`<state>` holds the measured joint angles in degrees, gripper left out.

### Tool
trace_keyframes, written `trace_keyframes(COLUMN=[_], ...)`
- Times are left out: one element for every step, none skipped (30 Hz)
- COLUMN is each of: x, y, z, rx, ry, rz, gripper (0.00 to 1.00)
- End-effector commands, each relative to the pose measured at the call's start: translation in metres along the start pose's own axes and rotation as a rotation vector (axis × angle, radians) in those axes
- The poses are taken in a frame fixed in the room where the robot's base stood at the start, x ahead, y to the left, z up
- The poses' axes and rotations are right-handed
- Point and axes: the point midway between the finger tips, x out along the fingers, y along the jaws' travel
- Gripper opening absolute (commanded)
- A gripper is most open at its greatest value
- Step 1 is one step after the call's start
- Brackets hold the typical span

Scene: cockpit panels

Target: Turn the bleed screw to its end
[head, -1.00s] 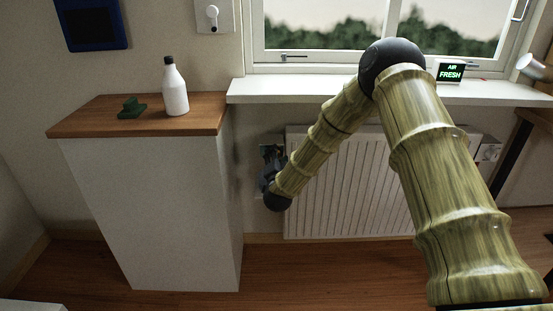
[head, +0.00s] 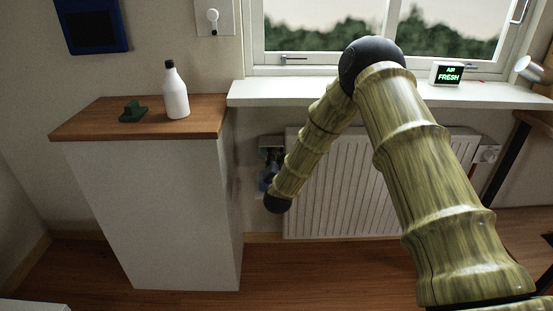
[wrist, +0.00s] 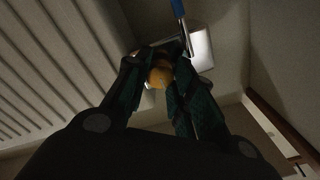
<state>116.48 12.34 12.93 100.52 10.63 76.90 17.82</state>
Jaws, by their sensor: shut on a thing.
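In the wrist view a round brass-coloured knob, which looks like the bleed screw (wrist: 160,74), sits between the dark green fingers of my gripper (wrist: 158,84). The gripper is shut on it, and the fingers cover its sides. A pale fitting plate (wrist: 201,47) is behind it. In the head view my gripper (head: 267,178) is low at the wall, at the left end of the white radiator (head: 345,205). My arm hides most of the gripper there, and the screw cannot be made out. How far the screw is turned cannot be told.
A blue-handled lever (wrist: 178,10) with a metal shaft is close to the fingers. A cabinet (head: 165,215) stands left of my gripper, carrying a white bottle (head: 176,95) and a small green object (head: 132,111). The window sill (head: 300,95) is above the radiator.

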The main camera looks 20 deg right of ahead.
Motion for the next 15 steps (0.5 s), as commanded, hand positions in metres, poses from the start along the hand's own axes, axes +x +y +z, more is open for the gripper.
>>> trace_keyframes(x=[-0.001, -0.001, -0.001, -0.0011, -0.0011, -0.001, -0.0009, -0.0009, -0.0008, -0.0007, -0.0007, -0.0006, -0.0006, -0.0005, -0.0005], y=[0.0011, 0.0012, 0.0012, 0.0012, 0.0012, 0.0012, 0.0011, 0.0011, 0.0011, 0.001, 0.001, 0.0009, 0.0009, 0.0008, 0.0008], z=[0.0019, 0.0019, 0.002, 0.002, 0.002, 0.0019, 0.0017, 0.0016, 0.0014, 0.0012, 0.0011, 0.0009, 0.0008, 0.0007, 0.0007], rx=[0.0, 0.0, 0.0, 0.0, 0.0, 0.0, 0.0, 0.0, 0.001, 0.001, 0.001, 0.001, 0.001, 0.001, 0.001], ry=[-0.003, -0.003, -0.003, -0.003, -0.003, -0.003, -0.003, -0.003, -0.002, -0.002, -0.002, -0.002, -0.001, -0.001, -0.001], rz=[0.001, 0.001, 0.001, 0.001, 0.001, 0.001, 0.001, 0.001, 0.001, 0.001, 0.001, 0.001, 0.001, 0.001, 0.001], gripper=[0.01, 0.01, 0.01, 0.26, 0.32, 0.39, 0.45, 0.47, 0.47, 0.47, 0.47, 0.47, 0.47, 0.47, 0.47])
